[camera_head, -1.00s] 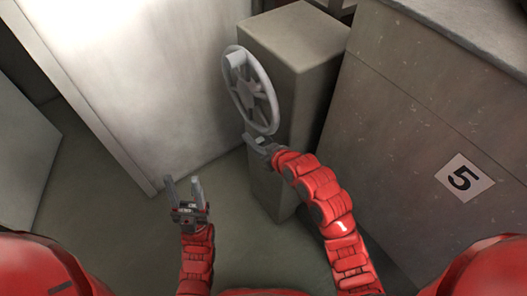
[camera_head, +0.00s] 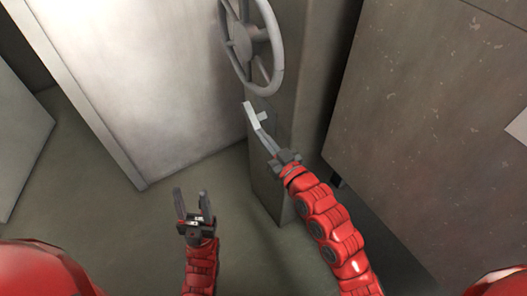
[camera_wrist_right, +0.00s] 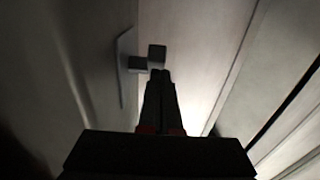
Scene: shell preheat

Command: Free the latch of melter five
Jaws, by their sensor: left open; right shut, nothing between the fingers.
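A light grey latch (camera_head: 251,115) with a small block-like tab sticks out from the side of the grey pillar, below the handwheel. In the right wrist view its flat plate (camera_wrist_right: 124,68) and dark square tab (camera_wrist_right: 157,55) show just ahead of my fingers. My right gripper (camera_head: 262,131) is shut and empty, its tips close to the latch's lower end; in the right wrist view the fingertips (camera_wrist_right: 160,73) sit just below the tab. I cannot tell whether they touch. My left gripper (camera_head: 192,192) is open and empty, low over the floor.
The spoked handwheel (camera_head: 243,42) is on the pillar (camera_head: 304,90) above my right gripper. A large grey cabinet (camera_head: 430,110) fills the right; a white label (camera_head: 518,128) shows at its edge. A pale panel (camera_head: 150,85) stands left. Floor (camera_head: 130,220) is clear around my left gripper.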

